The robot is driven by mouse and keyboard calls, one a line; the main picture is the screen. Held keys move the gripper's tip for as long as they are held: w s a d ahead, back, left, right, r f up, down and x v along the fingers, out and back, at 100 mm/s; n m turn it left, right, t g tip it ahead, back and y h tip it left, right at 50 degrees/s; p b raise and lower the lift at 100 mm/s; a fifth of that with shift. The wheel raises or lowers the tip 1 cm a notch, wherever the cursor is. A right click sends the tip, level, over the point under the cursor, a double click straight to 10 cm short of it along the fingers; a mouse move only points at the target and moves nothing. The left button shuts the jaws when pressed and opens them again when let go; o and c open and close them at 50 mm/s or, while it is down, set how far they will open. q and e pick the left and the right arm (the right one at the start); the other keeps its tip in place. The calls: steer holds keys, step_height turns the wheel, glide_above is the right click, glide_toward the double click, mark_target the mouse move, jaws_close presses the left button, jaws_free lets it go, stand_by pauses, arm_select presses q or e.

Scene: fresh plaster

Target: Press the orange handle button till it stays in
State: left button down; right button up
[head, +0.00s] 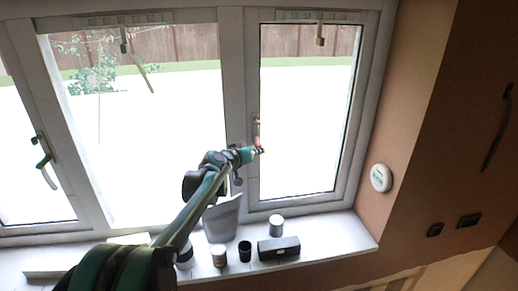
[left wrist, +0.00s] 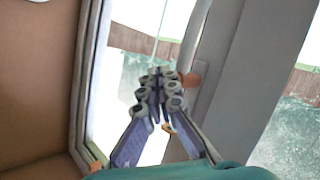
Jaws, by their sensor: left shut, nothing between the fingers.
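The orange button (left wrist: 190,79) shows in the left wrist view on the handle of the right-hand window, just right of my fingertips. In the head view the handle (head: 256,131) stands upright on the frame between the panes, with an orange tint; the button itself is too small to make out there. My left gripper (head: 258,150) is shut and empty at the lower part of this handle. In the wrist view its closed fingertips (left wrist: 160,77) are beside the button; I cannot tell whether they touch it. My right gripper is in neither view.
The white sill below holds a grey pot (head: 221,219), a black box (head: 278,247), a dark cup (head: 245,251) and several small jars. Another handle (head: 43,160) is on the left window. A round white device (head: 381,178) is on the right wall.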

arm_select(q)
steer(key=shift+w+a, duration=0.1)
steer(key=shift+w, duration=0.35)
stand_by(0.3)
steer(key=shift+s, duration=0.15)
steer(key=shift+s+d, duration=0.2)
steer(key=shift+s, duration=0.55)
steer(key=shift+b, duration=0.3)
steer(key=s, duration=0.2)
steer(key=s+d+b, duration=0.1)
steer(key=s, duration=0.2)
